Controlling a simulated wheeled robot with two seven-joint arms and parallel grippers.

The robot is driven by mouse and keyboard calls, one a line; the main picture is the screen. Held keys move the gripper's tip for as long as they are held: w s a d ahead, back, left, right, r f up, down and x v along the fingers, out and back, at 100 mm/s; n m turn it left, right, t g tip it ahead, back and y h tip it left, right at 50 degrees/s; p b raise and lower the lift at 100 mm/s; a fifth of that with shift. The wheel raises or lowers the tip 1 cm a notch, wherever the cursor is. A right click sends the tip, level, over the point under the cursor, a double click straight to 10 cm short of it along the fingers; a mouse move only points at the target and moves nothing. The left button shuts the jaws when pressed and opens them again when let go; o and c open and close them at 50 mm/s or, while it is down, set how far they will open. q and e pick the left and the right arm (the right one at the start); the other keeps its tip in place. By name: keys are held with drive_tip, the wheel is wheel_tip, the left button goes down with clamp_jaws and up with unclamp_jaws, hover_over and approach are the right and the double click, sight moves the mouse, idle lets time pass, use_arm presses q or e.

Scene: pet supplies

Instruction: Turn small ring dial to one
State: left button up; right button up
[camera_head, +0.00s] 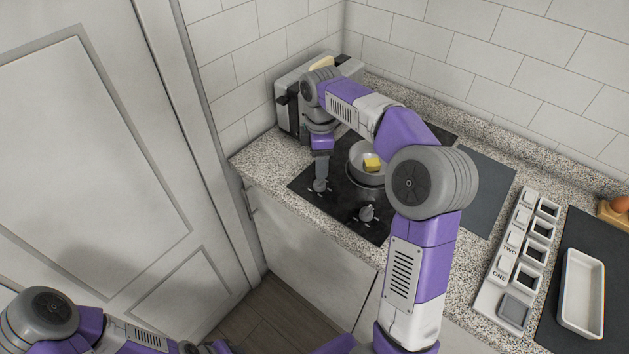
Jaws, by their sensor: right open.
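The black hob (343,205) is set in the speckled counter and has two grey dials along its front edge. The left dial (319,187) is directly below my right gripper (321,178), and white marks surround it. The right dial (367,213) stands free, also with white marks around it. My right gripper points down, open, with its fingers at or just above the left dial. I cannot tell whether they touch it or which mark it points to. My left arm shows at the bottom left, but its gripper is not in view.
A grey pot (354,179) with a yellow block (372,164) in it stands on the hob behind the dials. A toaster (289,112) is at the back left. A labelled white rack (487,293) and a white dish (568,306) lie to the right.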

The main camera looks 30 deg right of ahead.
sight(320, 183)
drive_tip(key=shift+w+f, duration=0.1)
drive_tip(key=shift+f, duration=0.25)
wheel_tip(320, 183, down, 7)
drive_tip(key=b, duration=0.3)
drive_tip(key=shift+r, duration=0.1)
drive_tip(key=c, duration=1)
drive_tip(key=shift+c, duration=0.2)
drive_tip(key=shift+p, duration=0.3)
